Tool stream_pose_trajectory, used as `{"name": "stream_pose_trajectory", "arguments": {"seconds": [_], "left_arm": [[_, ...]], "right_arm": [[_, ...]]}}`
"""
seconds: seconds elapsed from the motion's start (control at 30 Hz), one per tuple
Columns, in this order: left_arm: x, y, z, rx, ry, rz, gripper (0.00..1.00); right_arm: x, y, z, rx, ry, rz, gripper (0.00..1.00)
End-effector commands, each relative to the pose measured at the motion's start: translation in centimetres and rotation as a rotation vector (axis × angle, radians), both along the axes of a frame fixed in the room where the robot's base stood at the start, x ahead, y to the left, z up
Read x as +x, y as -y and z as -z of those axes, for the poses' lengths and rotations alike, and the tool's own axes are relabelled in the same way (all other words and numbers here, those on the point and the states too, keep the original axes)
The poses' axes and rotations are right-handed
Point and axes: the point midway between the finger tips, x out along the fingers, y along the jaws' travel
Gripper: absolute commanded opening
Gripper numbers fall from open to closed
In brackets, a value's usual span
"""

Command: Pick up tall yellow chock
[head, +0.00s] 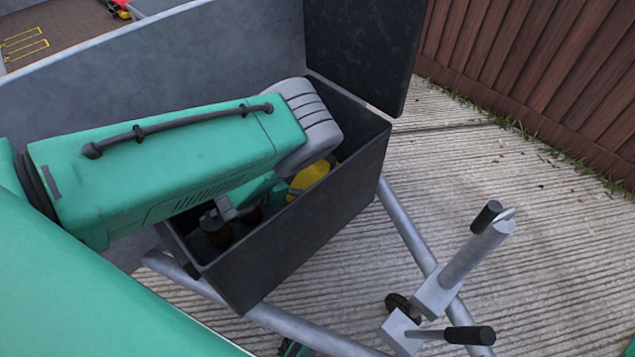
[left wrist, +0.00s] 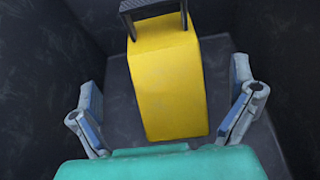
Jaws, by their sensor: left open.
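The tall yellow chock (left wrist: 168,88) stands inside a dark box, with a dark handle (left wrist: 150,8) on its top in the left wrist view. My left gripper (left wrist: 168,108) is open, with one finger on each side of the chock and visible gaps between. In the head view my left arm reaches down into the box, and a yellow piece of the chock (head: 308,178) shows beside it. The arm hides most of the chock and the gripper fingers there. My right gripper is in neither view.
The dark box (head: 290,225) has its lid (head: 365,45) open, and its walls stand close around my left gripper. A grey metal frame (head: 408,235) with a jockey-wheel clamp (head: 465,265) lies in front of it. Ribbed concrete and a brown fence (head: 540,60) are at the right.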

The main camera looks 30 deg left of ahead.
Motion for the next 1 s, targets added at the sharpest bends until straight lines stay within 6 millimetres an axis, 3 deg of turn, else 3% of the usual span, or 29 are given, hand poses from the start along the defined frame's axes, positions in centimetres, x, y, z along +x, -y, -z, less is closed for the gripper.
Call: {"name": "stream_pose_trajectory", "arguments": {"seconds": [0.4, 0.7, 0.73, 0.93, 1.0], "left_arm": [[4.1, 1.8, 2.1, 0.001, 0.002, 0.001, 1.0], [4.6, 2.0, 2.3, 0.002, 0.0, 0.001, 1.0], [4.6, 1.9, 2.3, 0.002, 0.0, 0.001, 0.96], [4.6, 1.9, 2.3, 0.002, 0.0, 0.0, 0.27], [4.7, 1.9, 2.2, 0.002, 0.003, 0.0, 0.27]], "right_arm": [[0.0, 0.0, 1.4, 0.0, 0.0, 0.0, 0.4], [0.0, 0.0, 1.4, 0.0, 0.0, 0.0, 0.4], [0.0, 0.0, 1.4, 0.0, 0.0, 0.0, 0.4], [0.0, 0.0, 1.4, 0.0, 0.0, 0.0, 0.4], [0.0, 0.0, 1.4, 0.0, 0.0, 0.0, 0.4]]}}
